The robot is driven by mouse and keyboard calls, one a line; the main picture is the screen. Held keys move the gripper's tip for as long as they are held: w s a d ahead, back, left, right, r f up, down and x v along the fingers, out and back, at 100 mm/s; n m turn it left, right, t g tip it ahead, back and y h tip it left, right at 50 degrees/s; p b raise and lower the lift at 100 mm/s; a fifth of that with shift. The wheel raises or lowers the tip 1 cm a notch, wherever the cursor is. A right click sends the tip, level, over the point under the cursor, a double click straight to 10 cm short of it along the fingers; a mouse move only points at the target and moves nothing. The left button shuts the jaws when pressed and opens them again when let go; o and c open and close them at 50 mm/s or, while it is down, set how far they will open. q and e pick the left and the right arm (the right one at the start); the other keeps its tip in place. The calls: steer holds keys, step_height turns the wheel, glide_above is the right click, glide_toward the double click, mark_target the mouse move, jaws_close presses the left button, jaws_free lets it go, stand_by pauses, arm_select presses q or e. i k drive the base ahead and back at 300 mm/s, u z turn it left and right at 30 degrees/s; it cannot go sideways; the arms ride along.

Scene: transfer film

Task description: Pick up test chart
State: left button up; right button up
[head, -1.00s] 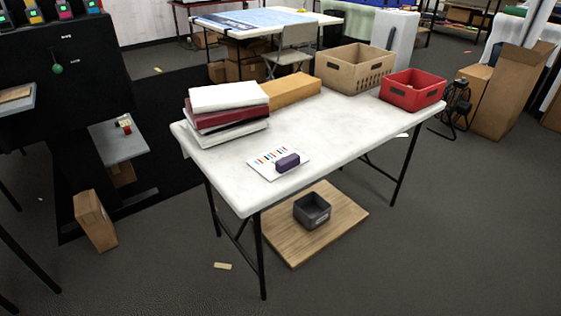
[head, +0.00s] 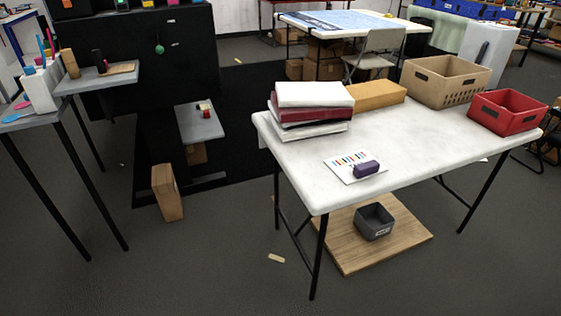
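The test chart (head: 345,163) is a white sheet with a row of coloured bars. It lies flat near the front edge of the white table (head: 420,148). A dark purple block (head: 367,169) sits on its right part and hides some of it. Neither of my grippers shows in the head view.
A stack of binders (head: 312,110) and a long cardboard box (head: 375,97) stand behind the chart. A tan crate (head: 445,82) and a red crate (head: 506,111) are at the table's right. A grey bin (head: 374,222) rests on the wooden board below. Open floor lies in front.

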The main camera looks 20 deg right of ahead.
mark_target(359, 165)
steer(key=u, duration=0.45)
steer(key=i, duration=2.9)
steer(key=z, duration=1.75)
